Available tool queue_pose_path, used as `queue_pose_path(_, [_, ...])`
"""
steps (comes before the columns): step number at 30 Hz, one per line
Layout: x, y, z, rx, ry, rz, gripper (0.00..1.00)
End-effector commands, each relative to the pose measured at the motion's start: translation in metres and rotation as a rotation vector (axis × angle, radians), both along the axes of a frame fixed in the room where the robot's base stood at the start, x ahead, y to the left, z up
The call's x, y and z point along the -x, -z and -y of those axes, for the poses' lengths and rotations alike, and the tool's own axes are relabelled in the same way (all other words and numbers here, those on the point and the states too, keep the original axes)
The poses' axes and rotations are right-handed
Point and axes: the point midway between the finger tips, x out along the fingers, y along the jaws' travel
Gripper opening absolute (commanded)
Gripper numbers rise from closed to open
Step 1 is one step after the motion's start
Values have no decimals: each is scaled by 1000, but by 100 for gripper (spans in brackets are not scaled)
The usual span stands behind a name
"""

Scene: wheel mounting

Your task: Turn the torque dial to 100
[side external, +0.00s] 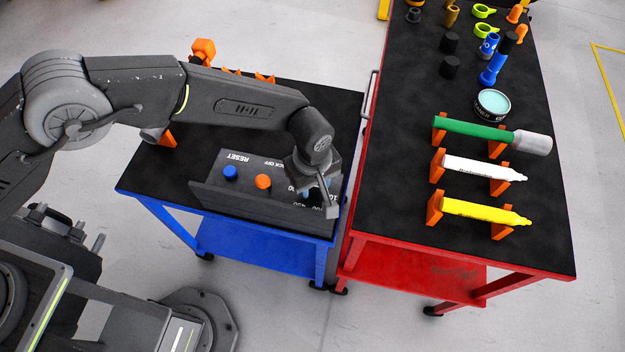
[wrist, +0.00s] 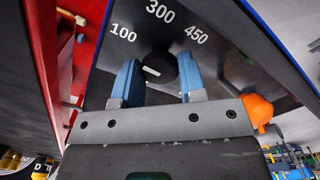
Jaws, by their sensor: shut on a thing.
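The torque dial (wrist: 160,65) is a round black knob on the dark control panel (wrist: 108,92). A short white mark shows on its lower left part in the wrist view. The labels 100, 300 and 450 run from left to right around its far side. I cannot tell exactly which number the mark points to. My gripper (wrist: 157,80) has its two blue fingers on either side of the dial and is shut on it. In the side view my gripper (side external: 312,193) is at the right end of the panel (side external: 245,205) and hides the dial.
A blue button (side external: 230,173) and an orange button (side external: 263,181) stand on the panel, left of my gripper. The blue table (side external: 150,178) carries the panel. A red table (side external: 400,190) with markers, a green-handled tool and several small parts stands close on the right.

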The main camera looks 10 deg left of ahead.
Motion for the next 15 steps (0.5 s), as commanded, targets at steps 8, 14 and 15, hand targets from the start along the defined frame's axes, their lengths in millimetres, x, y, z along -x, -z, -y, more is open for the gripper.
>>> queue_pose_path(8, [-1, -1, 0, 0, -61, 1, 14])
queue_pose_path(14, [-1, -1, 0, 0, -68, 1, 14])
queue_pose_path(15, [-1, -1, 0, 0, -68, 1, 14])
